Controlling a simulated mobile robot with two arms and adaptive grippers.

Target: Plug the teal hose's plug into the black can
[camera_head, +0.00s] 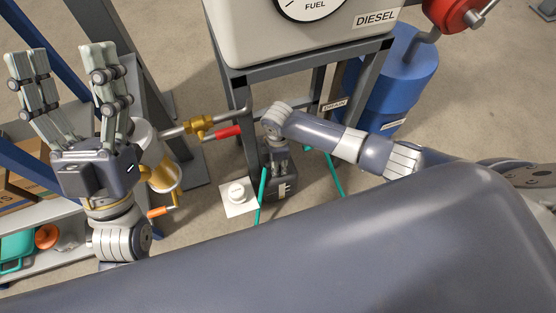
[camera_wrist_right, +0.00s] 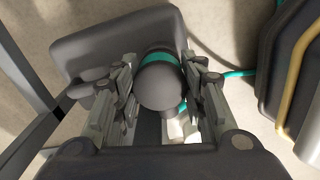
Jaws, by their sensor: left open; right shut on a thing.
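My right gripper (camera_wrist_right: 162,95) is shut on the dark, round plug with a teal band (camera_wrist_right: 165,66) in the right wrist view. A dark grey, rounded block, which looks like the black can (camera_wrist_right: 85,45), lies just behind the plug. I cannot tell whether the plug is seated in it. In the head view my right gripper (camera_head: 278,162) points down at the black can (camera_head: 286,191) on the floor and hides the plug. The teal hose (camera_head: 262,192) shows on both sides of the can. My left gripper (camera_head: 63,62) is open and empty, raised at the left.
A grey DIESEL tank (camera_head: 300,45) on a metal stand is above the can. A blue drum (camera_head: 400,75) stands at the right. Brass valve piping with a red handle (camera_head: 222,133) is left of my right gripper. A white square piece (camera_head: 228,209) lies beside the can.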

